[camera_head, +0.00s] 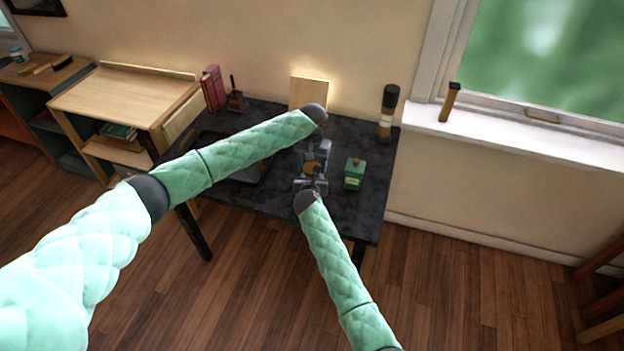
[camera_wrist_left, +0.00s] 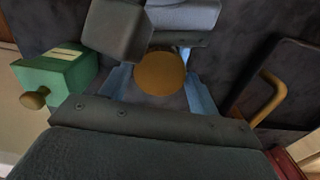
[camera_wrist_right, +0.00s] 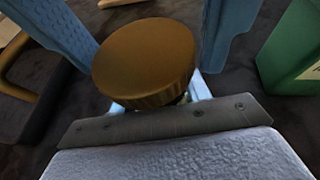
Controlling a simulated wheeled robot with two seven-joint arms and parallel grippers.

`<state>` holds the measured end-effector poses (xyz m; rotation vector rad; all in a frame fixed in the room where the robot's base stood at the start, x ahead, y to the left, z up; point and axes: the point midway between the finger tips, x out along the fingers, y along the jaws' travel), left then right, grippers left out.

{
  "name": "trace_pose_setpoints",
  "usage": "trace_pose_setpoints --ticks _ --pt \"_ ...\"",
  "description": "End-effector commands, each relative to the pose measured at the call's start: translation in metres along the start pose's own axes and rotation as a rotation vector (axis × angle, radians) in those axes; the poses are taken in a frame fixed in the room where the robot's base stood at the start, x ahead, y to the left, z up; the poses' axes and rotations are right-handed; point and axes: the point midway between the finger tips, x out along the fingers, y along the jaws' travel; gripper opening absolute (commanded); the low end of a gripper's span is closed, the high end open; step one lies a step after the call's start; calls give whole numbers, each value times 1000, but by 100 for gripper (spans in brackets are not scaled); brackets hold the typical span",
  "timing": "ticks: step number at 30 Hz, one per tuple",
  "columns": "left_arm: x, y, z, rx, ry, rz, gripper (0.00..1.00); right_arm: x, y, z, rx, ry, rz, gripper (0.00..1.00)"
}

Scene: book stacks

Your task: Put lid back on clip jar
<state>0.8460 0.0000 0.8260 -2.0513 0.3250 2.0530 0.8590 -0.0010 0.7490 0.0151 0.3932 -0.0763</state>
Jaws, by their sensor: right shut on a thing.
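The round gold-brown lid (camera_wrist_right: 147,60) sits over the clip jar, seemingly on its top; it also shows in the left wrist view (camera_wrist_left: 160,74) and the head view (camera_head: 313,168). The jar is almost wholly hidden beneath the lid, so I cannot tell how well the lid is seated. My right gripper (camera_wrist_right: 160,98) is shut on the jar below the lid. My left gripper (camera_wrist_left: 160,85) is open, with its blue fingers on both sides of the lid and small gaps between them and it.
A green box with a knob (camera_head: 354,174) stands close by on the dark table (camera_head: 345,225). A dark tray (camera_wrist_left: 285,75) with a gold-brown handle lies on the other side.

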Motion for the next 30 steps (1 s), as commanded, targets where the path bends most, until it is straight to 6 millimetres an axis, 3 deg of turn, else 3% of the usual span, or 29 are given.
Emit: trace_pose_setpoints --ticks 1,5,11,21,30 --pt "0 0 0 0 0 0 51 0 0 0 0 0 0 0" --pt "0 0 0 0 0 0 27 0 0 0 0 0 0 0" --pt "0 0 0 27 0 0 27 0 0 0 0 0 0 0" --pt "0 0 0 287 0 0 27 0 0 0 0 0 0 0" --pt "0 -1 0 298 -1 0 27 0 0 0 0 0 0 0"
